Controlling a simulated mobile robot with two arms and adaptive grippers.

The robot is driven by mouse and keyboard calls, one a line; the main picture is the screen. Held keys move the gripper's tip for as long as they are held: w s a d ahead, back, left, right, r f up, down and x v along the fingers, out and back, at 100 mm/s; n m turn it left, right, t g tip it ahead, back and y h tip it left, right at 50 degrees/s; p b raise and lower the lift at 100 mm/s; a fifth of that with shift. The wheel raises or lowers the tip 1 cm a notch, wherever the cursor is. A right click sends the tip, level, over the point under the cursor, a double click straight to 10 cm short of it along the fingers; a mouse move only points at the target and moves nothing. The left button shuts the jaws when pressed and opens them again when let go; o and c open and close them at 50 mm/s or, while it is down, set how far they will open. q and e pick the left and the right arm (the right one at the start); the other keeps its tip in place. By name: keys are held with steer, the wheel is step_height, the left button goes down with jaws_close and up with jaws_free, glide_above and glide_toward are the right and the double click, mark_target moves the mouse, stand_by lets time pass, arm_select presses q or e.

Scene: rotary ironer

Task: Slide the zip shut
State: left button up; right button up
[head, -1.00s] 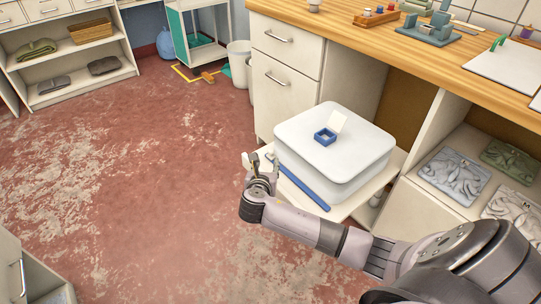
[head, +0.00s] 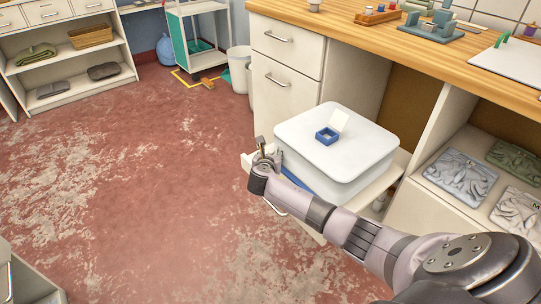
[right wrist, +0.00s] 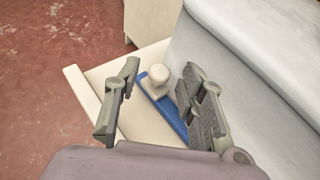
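A blue strip (head: 293,181) runs along the front of a white rounded block (head: 360,165) on a pale pulled-out board (head: 378,187). In the right wrist view a cream knob (right wrist: 158,77) stands at the strip (right wrist: 172,118). I cannot tell for certain that this is the zip and its slider. My right gripper (head: 262,148) is at the strip's far left end. In the wrist view its fingers (right wrist: 160,72) are open on either side of the knob, with visible gaps. In the head view the gripper hides the knob. My left gripper is not in view.
A small blue box with a raised white lid (head: 326,135) sits on the block. A drawer cabinet (head: 284,85) and wooden worktop (head: 400,35) stand behind. Folded cloths (head: 460,178) lie in a shelf at right.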

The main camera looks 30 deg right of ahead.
steer(key=shift+c, duration=0.4)
jaws_close()
stand_by(0.4)
